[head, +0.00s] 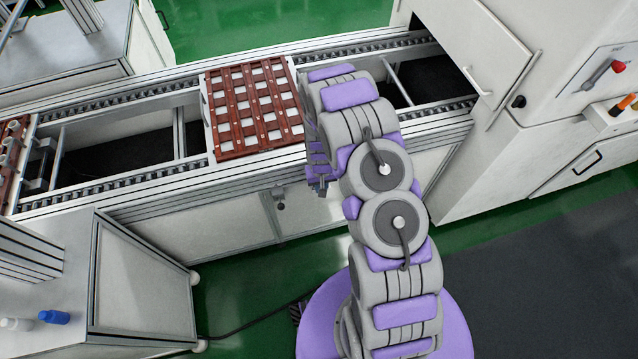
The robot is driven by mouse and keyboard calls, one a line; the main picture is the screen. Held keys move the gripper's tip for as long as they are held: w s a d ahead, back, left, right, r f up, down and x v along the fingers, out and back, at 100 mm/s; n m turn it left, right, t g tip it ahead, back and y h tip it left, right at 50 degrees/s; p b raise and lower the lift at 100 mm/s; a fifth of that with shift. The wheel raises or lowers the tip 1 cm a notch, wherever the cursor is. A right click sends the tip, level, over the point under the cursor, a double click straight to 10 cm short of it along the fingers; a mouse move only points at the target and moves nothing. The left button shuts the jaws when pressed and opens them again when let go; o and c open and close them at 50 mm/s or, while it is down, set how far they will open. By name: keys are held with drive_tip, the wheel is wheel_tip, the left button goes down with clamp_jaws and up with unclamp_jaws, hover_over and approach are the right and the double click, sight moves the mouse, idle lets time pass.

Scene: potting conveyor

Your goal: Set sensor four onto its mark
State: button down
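A red-brown gridded tray (250,151) lies across the conveyor rails, with several white square cells showing in its grid. My gripper (319,187) hangs beside the front side of the conveyor, to the right of and below the tray in the picture. My own arm covers most of it, so I cannot see whether its fingers are open or whether they hold anything. I cannot pick out sensor four or its mark; the tray's right edge is close to my arm and partly covered by it.
The conveyor (120,181) runs from lower left to upper right into a white machine (470,150). Part of another red-brown tray (12,150) shows at the far left.

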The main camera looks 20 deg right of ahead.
drive_tip(key=shift+d+n, duration=0.15)
drive_tip(key=shift+n, duration=0.25)
drive_tip(key=c, duration=1.1)
unclamp_jaws()
wheel_tip(320, 180, up, 17)
drive_tip(key=p, duration=0.2)
drive_tip(key=shift+r+p, duration=0.15)
drive_tip(key=shift+p, duration=0.2)
